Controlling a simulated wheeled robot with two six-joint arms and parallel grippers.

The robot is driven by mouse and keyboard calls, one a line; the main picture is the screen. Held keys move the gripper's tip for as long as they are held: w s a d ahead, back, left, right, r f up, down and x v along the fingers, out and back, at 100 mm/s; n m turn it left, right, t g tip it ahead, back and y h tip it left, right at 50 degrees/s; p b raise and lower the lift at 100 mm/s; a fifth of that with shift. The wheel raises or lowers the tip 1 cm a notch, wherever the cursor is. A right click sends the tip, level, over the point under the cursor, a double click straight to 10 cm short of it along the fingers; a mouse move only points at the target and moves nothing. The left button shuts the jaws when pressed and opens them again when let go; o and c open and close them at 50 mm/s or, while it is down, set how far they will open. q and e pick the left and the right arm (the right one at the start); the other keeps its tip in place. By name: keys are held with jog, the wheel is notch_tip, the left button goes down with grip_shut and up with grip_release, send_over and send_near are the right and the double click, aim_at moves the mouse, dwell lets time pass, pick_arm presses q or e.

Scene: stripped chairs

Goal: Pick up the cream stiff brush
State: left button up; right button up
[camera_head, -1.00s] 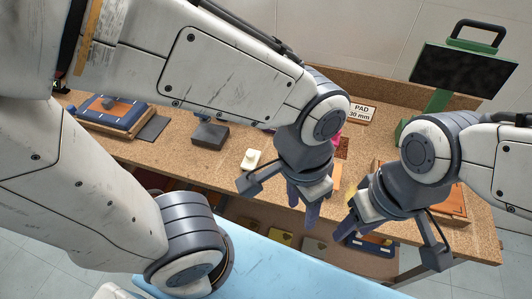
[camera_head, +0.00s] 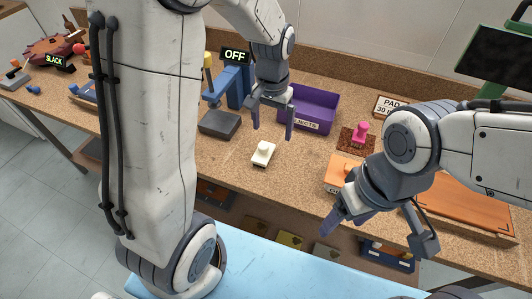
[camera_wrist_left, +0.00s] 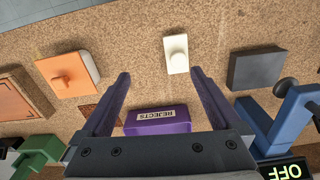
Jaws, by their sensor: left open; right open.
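The cream stiff brush (camera_head: 263,153) is a small pale block with a raised knob, lying on the tan workbench. It also shows in the left wrist view (camera_wrist_left: 176,54), beyond and between the spread fingers. My left gripper (camera_head: 272,118) is open and empty above the bench, behind the brush and apart from it; its two fingers show in the left wrist view (camera_wrist_left: 160,85). My right gripper (camera_head: 380,235) is open and empty over the front right edge of the bench, to the right of the brush.
A purple rejects bin (camera_head: 318,104) stands behind the brush. A dark block (camera_head: 219,124) by a blue stand is to its left. An orange block (camera_head: 341,171) and a pink-handled item (camera_head: 360,134) are to its right. Bare bench surrounds the brush.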

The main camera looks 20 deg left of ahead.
aim_at(264, 145)
pick_arm(q)
jog(key=shift+n, duration=0.4)
jog(key=w+a+f, duration=0.2)
jog(key=a+f, duration=0.1)
jog(key=shift+f, duration=0.25)
notch_tip(264, 145, down, 4)
jog(key=shift+a+r, duration=0.1)
jog(key=shift+r, duration=0.15)
jog(key=shift+w+f, duration=0.1)
jog(key=shift+f, duration=2.95)
jog(key=c, duration=1.5)
pick_arm(e)
jog(key=shift+f, duration=0.15)
pick_arm(q)
jog(key=shift+r, duration=0.15)
